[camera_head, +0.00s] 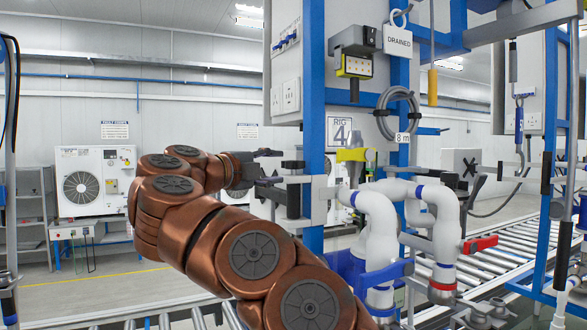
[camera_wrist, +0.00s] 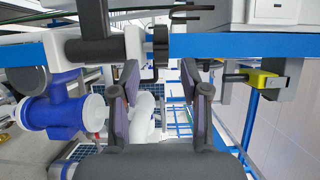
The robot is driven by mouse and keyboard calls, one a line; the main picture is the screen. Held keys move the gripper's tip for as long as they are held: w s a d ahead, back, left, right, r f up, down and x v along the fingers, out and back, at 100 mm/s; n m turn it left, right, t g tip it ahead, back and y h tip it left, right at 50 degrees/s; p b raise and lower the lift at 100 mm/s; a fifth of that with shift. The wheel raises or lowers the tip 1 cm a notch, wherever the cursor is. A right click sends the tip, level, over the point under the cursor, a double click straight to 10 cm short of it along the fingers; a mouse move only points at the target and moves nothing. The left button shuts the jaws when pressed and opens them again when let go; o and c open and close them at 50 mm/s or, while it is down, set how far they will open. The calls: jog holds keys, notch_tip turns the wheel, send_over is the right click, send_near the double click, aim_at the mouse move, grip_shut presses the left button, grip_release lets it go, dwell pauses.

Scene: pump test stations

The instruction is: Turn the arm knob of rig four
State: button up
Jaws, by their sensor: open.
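The sign reading RIG 4 (camera_head: 340,132) hangs behind the blue frame of this rig. In the wrist view a small black ribbed knob (camera_wrist: 160,46) sits on a white collar beside a dark bracket (camera_wrist: 88,48), at the blue bar. It looks like the arm knob, though no label shows on it. My gripper (camera_head: 268,167) is at the left side of the rig's blue post. In the wrist view my gripper (camera_wrist: 160,80) has its two fingers apart with nothing between the tips. The knob lies ahead of the gap between them, with no contact visible.
White pipes (camera_head: 380,235) with blue bands and a red-handled valve (camera_head: 480,244) stand right of the post. A yellow-handled fitting (camera_head: 351,156) sits above them. A roller conveyor (camera_head: 492,262) runs behind.

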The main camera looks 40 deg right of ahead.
aim_at(286, 166)
jog(key=d, duration=0.2)
jog(key=d+p, duration=0.1)
jog(key=d, duration=0.4)
jog(key=shift+w+d+p, duration=0.3)
jog(key=shift+w+p, duration=0.05)
jog(key=shift+w, duration=0.05)
grip_shut()
